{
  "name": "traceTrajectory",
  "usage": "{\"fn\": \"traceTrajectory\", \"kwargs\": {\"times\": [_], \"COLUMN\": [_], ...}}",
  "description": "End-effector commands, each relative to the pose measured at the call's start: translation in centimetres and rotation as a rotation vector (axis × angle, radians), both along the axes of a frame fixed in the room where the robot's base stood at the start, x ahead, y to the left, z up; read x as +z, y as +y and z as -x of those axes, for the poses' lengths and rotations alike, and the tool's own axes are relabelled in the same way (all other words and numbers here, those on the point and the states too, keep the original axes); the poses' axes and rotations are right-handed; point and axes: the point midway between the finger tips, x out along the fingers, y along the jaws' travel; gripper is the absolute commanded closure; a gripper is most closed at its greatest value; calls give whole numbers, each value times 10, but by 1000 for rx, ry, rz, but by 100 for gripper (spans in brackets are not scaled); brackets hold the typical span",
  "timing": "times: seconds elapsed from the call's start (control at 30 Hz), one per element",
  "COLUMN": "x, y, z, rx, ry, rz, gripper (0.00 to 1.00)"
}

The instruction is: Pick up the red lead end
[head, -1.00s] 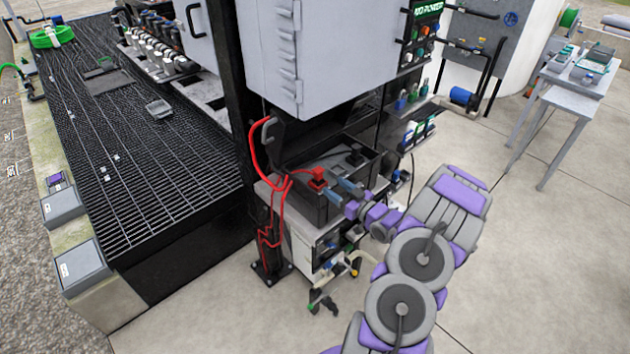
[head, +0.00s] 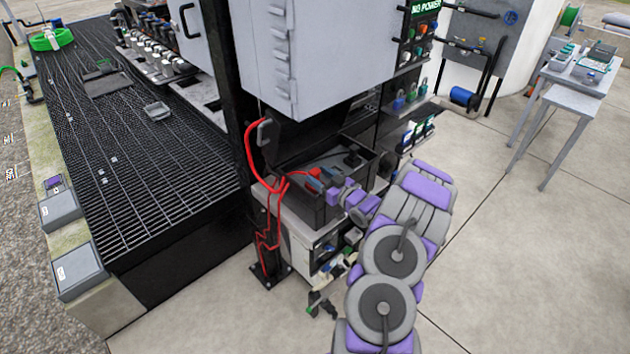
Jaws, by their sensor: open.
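The red lead end (head: 313,180) is a small red block inside the black tote (head: 322,212), toward its left side. A red cable (head: 272,188) runs from it over the tote's left rim to a black post. My gripper (head: 325,176) is open and reaches into the tote from the right. Its fingertips are at the red lead end and partly hide it. I cannot tell whether they touch it. A black plug-like piece (head: 352,158) lies farther back in the tote.
A grey cabinet (head: 320,60) hangs just above and behind the tote. The black post (head: 270,250) with looped red cable stands at the left. Valves and fittings (head: 335,262) sit below the tote. Open concrete floor (head: 500,270) lies to the right.

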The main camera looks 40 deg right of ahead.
Motion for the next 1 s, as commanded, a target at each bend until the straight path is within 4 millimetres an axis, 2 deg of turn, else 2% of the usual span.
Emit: {"fn": "traceTrajectory", "kwargs": {"times": [0.1,0.37,0.7,1.0], "x": [0,2,0,0], "y": [0,5,0,1], "z": [0,0,1,0], "rx": [0,1,0,-1], "ry": [0,1,1,4], "rz": [0,4,0,0], "gripper": [44,69,100,100]}}
